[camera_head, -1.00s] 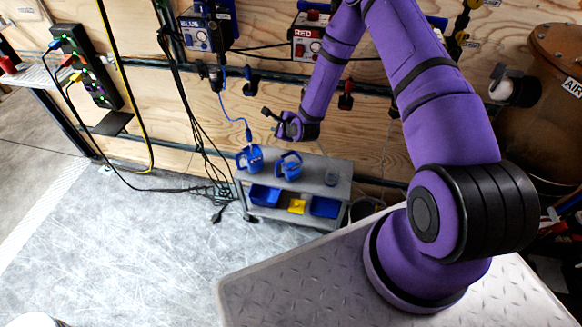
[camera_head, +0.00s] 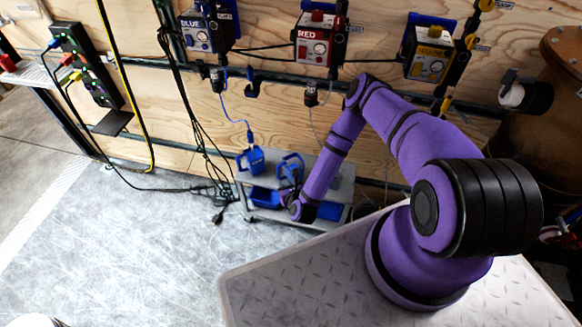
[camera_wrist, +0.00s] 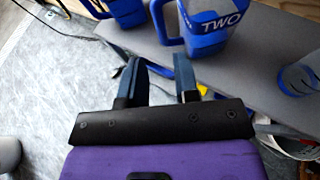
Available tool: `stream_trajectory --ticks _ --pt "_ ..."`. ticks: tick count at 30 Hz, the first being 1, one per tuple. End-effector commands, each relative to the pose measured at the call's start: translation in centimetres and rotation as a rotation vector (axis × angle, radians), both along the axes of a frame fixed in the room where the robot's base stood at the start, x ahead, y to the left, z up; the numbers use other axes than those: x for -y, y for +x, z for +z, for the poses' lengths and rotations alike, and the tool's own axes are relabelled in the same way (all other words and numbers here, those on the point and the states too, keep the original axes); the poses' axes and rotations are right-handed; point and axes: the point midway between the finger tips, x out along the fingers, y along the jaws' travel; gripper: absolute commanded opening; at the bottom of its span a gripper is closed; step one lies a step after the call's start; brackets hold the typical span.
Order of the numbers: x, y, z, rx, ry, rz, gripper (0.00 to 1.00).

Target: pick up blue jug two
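Blue jug two (camera_head: 289,168), a clear and blue jug with a blue handle, stands upright on the top of a grey cart (camera_head: 345,189). In the wrist view the jug (camera_wrist: 208,30) shows the word TWO, with its handle on the left and its top cut off. My gripper (camera_wrist: 160,58) is open and empty. Its two dark blue fingers point toward the jug from the cart's front edge, apart from it. In the head view my gripper (camera_head: 294,208) is at the front of the cart, below the jug; its fingers are hard to make out.
Another blue jug (camera_head: 250,159) stands left of jug two, under a hose. A clear container with a blue band (camera_wrist: 298,78) stands at the right on the cart. Blue bins (camera_head: 265,197) sit on the lower shelf.

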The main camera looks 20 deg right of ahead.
Motion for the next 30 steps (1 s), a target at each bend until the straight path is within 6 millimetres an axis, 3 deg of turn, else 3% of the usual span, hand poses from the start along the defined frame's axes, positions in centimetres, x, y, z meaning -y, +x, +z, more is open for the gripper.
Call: stream_trajectory --ticks 9,17,25,30 --pt "0.1 3.8 -1.6 0.004 0.001 -0.003 0.29" --pt "0.2 5.4 -2.3 0.002 0.001 -0.002 0.29" --pt "0.2 8.7 -3.9 0.003 0.000 -0.001 0.29" --pt "0.2 9.7 -4.3 0.002 0.001 0.000 0.29"
